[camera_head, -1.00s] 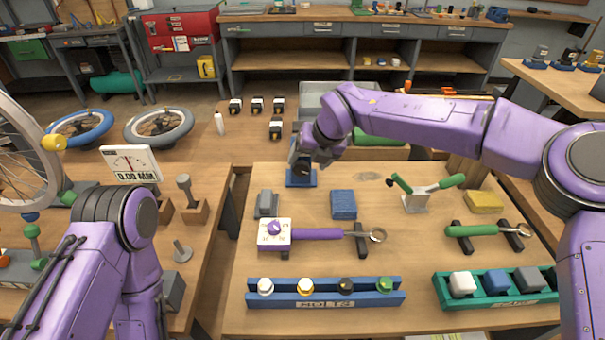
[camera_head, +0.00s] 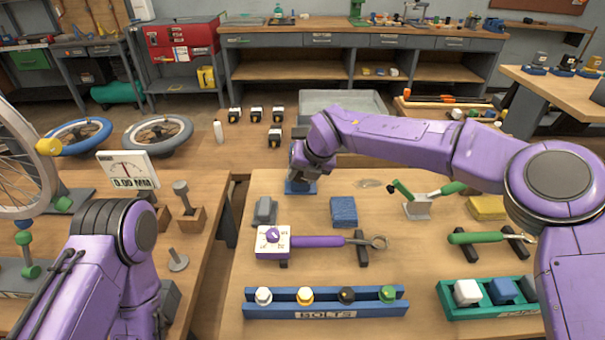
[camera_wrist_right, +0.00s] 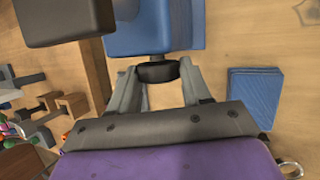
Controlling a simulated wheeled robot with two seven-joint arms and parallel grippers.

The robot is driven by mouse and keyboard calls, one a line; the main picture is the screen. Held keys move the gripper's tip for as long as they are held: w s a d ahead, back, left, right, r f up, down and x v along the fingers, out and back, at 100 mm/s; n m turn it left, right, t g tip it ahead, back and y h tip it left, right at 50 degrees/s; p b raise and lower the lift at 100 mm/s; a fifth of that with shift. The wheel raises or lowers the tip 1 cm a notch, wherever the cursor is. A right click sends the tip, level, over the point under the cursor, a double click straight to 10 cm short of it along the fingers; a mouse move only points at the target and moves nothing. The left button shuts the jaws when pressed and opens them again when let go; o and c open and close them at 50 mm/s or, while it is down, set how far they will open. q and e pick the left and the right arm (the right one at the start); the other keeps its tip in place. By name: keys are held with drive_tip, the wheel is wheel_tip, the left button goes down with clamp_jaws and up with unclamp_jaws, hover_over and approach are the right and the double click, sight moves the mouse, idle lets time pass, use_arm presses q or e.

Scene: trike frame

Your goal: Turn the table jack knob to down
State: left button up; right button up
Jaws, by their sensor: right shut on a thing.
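The table jack has a blue base (camera_head: 299,187) at the back left of the near wooden table. Its blue body (camera_wrist_right: 137,32) and black knob (camera_wrist_right: 158,72) show in the right wrist view. My right gripper (camera_wrist_right: 159,76) is shut on the black knob, with one finger on each side of it. In the head view my right gripper (camera_head: 300,166) is over the jack and hides most of it, so the knob cannot be seen there. My left arm is at the lower left, and its gripper is out of view.
A grey block (camera_head: 265,210) and a blue block (camera_head: 343,211) lie in front of the jack. A purple-handled tool (camera_head: 318,241) rests before them, with a blue bolt rack (camera_head: 270,309) at the front. A dark grey block (camera_wrist_right: 65,18) is close by in the wrist view.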

drive_tip(key=h+p, duration=0.2)
drive_tip(key=p, duration=0.1)
drive_tip(key=h+p, duration=0.1)
drive_tip(key=shift+a+r+n+p, duration=0.3)
drive_tip(key=shift+r+n, duration=0.05)
drive_tip(key=shift+n, duration=0.05)
drive_tip(key=shift+a+f+h+p, duration=0.1)
drive_tip(key=shift+h+p, duration=0.75)
drive_tip(key=shift+h, duration=0.25)
drive_tip(key=shift+f+n+h+p, duration=0.15)
drive_tip(key=shift+n+h+p, duration=0.2)
drive_tip(key=shift+h, duration=0.25)
drive_tip(key=o, duration=1)
drive_tip(key=shift+a+f, duration=0.1)
drive_tip(key=b+v, duration=0.1)
drive_tip(key=v, duration=0.9)
drive_tip(key=shift+s+a+r+b, duration=0.15)
drive_tip(key=shift+r+b, duration=0.1)
drive_tip(key=shift+b, duration=0.1)
